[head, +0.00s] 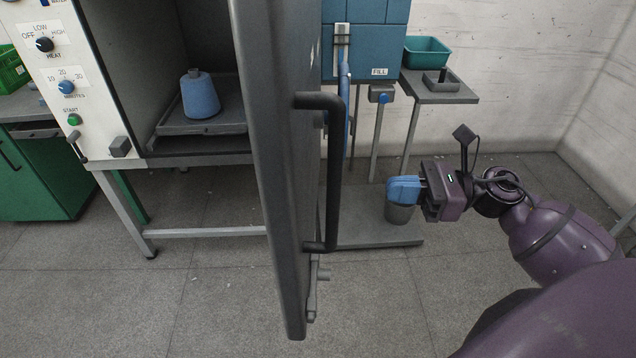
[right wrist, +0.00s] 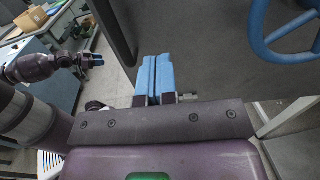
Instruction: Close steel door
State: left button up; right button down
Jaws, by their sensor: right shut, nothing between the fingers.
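The steel door (head: 275,150) stands open, seen almost edge-on in the middle of the head view. A black bar handle (head: 335,180) is on its right side, with a blue wheel (head: 345,75) seen edge-on behind it. In the right wrist view the grey door face (right wrist: 215,60) fills the upper middle, with the blue wheel (right wrist: 258,40) at the upper right. My right gripper (head: 392,188) is shut and empty, right of the handle and apart from it. My left gripper (right wrist: 97,60) shows small in the right wrist view; its jaw state is unclear.
The open chamber at left holds a blue cone (head: 200,97) on a grey tray (head: 165,128). A control panel (head: 60,75) is at far left. A blue cabinet (head: 370,50), a side shelf with a teal bin (head: 427,50) and a grey bucket (head: 400,213) stand behind. Floor in front is clear.

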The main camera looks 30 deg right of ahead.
aim_at(306, 185)
jog(key=p+x, duration=0.2)
jog(key=x, duration=1)
jog(key=shift+r, duration=0.15)
jog(key=shift+w+a, duration=0.25)
jog(key=shift+a, duration=0.25)
